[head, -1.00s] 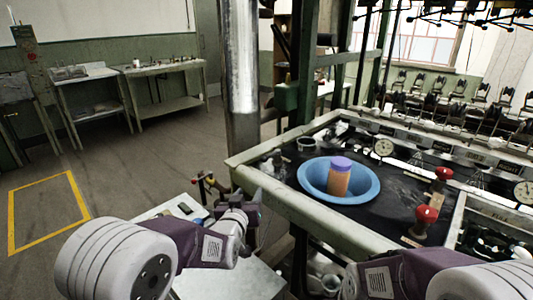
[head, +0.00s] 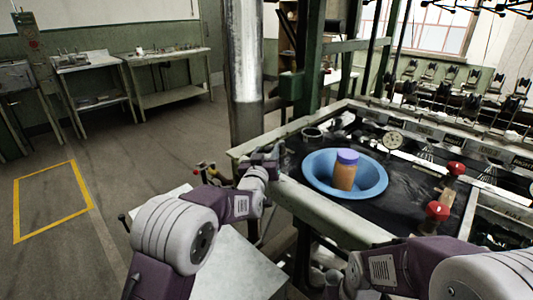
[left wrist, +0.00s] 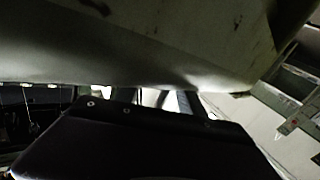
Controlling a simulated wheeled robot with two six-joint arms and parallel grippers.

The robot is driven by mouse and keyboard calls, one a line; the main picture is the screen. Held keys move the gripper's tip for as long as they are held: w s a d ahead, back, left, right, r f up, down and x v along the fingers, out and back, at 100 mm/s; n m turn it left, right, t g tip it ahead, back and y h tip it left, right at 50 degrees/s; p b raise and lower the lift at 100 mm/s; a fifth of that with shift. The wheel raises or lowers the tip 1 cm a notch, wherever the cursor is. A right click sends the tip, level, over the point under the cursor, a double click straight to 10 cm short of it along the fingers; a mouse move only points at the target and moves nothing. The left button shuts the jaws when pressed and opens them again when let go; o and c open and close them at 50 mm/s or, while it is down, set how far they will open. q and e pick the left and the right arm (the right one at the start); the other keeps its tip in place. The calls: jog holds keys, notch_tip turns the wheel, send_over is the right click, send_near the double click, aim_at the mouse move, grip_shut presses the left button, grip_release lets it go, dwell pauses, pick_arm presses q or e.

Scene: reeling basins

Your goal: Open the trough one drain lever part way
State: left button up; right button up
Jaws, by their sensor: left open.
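The trough (head: 330,208) is a pale-rimmed basin with a dark inside, at the right in the head view. Small red-knobbed handles (head: 205,170) stand just left of its near left corner; I cannot tell whether one is the trough one drain lever. My left gripper (head: 264,160) is at that corner, right of these handles, open with nothing seen between its fingers. In the left wrist view a pale, stained surface (left wrist: 150,45) fills the top, close above the dark gripper body. No drain lever is clear there. My right forearm shows at lower right, but its gripper is not visible.
A blue bowl (head: 318,183) with an orange, purple-capped container (head: 344,174) sits in the trough. Two red-topped handles (head: 437,211) stand at its right. A metal column (head: 246,80) rises behind my left gripper. The floor at left is clear.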

pick_arm(q)
grip_shut()
dwell(1.4)
